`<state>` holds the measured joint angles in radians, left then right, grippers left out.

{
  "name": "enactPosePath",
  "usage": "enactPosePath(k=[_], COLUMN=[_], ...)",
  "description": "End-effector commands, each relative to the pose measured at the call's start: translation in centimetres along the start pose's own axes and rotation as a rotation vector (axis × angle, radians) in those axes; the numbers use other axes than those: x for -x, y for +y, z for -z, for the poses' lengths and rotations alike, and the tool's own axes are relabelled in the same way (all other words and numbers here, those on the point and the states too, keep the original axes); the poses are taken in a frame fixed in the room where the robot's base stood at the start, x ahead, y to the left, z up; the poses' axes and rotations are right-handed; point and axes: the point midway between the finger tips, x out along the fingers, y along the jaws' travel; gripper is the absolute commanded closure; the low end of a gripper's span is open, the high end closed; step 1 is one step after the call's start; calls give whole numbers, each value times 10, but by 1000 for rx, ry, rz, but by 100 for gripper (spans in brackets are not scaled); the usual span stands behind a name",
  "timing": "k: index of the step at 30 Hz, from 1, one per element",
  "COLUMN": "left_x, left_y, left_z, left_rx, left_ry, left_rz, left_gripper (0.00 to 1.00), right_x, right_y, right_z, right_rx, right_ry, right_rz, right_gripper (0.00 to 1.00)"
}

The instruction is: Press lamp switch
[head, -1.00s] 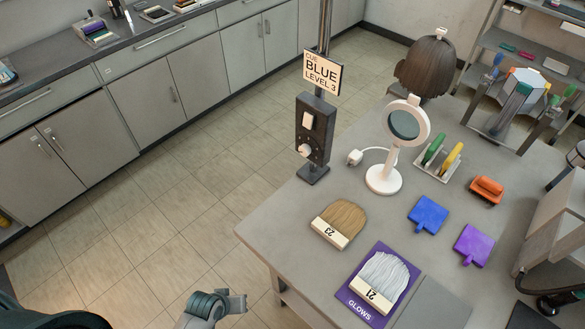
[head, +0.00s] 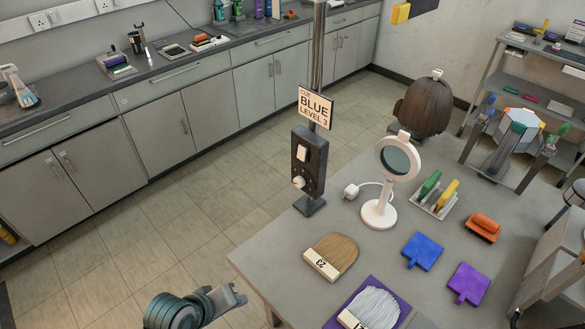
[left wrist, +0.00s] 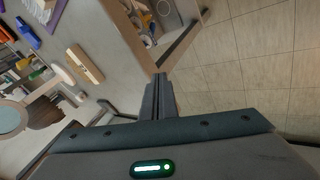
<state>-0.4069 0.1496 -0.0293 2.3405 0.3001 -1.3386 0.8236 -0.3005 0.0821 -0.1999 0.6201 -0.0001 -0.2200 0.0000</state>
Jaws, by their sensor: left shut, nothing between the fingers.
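A dark switch box (head: 307,165) stands on a post at the table's far left corner. It has a white rocker switch (head: 302,150) on its upper part and a white round knob (head: 298,182) below. A sign (head: 315,108) above it reads "CUE BLUE LEVEL 3". A white round magnifier-like lamp or mirror (head: 380,214) stands right of the box. My left gripper (head: 238,292) is shut and empty, off the table's left side, below and left of the box and well apart from it. Its closed fingers show in the left wrist view (left wrist: 159,82). My right gripper is out of view.
The table (head: 275,255) holds a tan hair swatch (head: 338,250), a white swatch (head: 375,308), a blue paddle (head: 422,251), a purple paddle (head: 468,283) and an orange brush (head: 483,227). A wigged head (head: 424,105) stands behind. Open floor lies left of the table.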

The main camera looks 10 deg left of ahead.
Motion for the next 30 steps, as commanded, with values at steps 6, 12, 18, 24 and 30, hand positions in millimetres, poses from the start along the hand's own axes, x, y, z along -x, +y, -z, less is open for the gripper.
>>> enactPosePath(k=[6,12,18,24,30], left_x=[4,13,26,43,65], left_y=[31,62,93,123,152], left_z=[29,56,83,110,136], left_rx=[271,551,826,1093,1352], left_ry=[11,-11,-65,-152,-275], left_rz=[-112,-229,-345,-457,-558], left_gripper=[100,100,100,100,100], right_x=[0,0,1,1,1], right_y=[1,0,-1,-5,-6], right_z=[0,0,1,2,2], right_rx=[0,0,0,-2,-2], right_ry=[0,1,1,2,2], right_rz=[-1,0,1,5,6], right_gripper=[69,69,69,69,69])
